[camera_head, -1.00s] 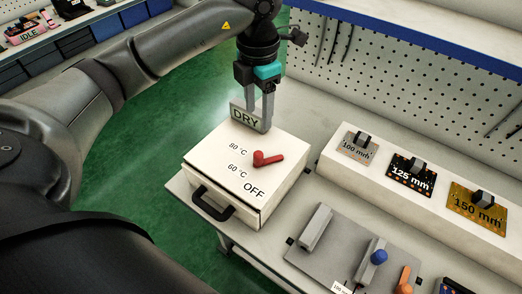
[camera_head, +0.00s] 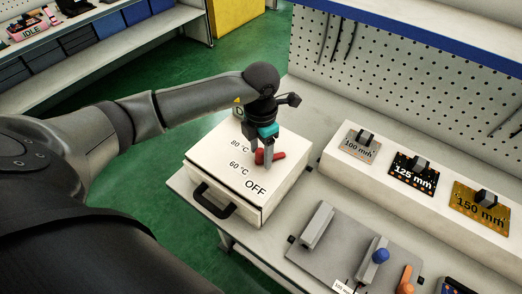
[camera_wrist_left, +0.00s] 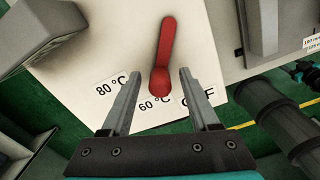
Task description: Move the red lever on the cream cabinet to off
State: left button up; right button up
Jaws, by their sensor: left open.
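The cream cabinet (camera_head: 235,190) stands on the bench with its red lever (camera_head: 279,155) on the top face. Labels on that face read 80 °C, 60 °C and OFF (camera_head: 256,188). The lever's rounded end lies toward the labels, and its arm points away to the right in the head view. My left gripper (camera_head: 261,163) is open, pointing down over the lever. In the left wrist view the rounded end of the lever (camera_wrist_left: 164,52) lies between the two open fingers (camera_wrist_left: 160,77). I cannot tell whether a finger touches it. The DRY label is mostly hidden.
A black handle (camera_head: 214,202) is on the cabinet's front. To the right, a white ledge (camera_head: 377,188) holds several labelled boards, and a grey fixture plate (camera_head: 335,245) lies in front of it. A pegboard (camera_head: 400,75) stands behind.

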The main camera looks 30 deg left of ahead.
pick_arm(q)
grip_shut()
dwell(0.5)
dwell(0.9)
